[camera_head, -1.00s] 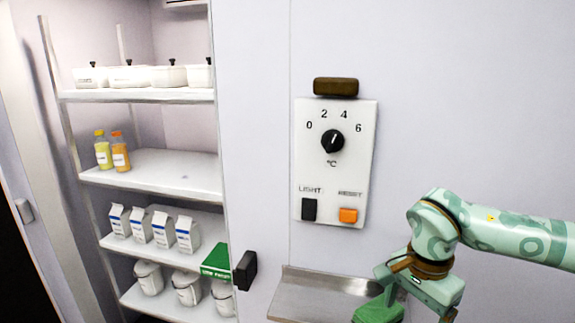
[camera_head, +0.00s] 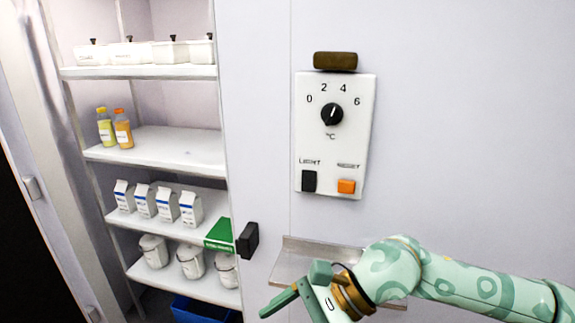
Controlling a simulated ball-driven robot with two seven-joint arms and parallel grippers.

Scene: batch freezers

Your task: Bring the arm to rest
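My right arm comes in from the right edge, mint green with darker markings. Its gripper (camera_head: 295,292) is low in the middle of the picture, in front of the metal ledge (camera_head: 300,262), with green finger parts pointing left and down. I see no object in it, but the angle does not show whether the fingers are apart or together. My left arm and gripper are not in view.
A control panel (camera_head: 352,130) with a dial, a black switch and an orange button is on the wall above the ledge. Left of it, a black handle (camera_head: 247,241) juts out beside open shelves (camera_head: 165,150) holding tubs, bottles and cartons. A blue crate (camera_head: 200,311) is below.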

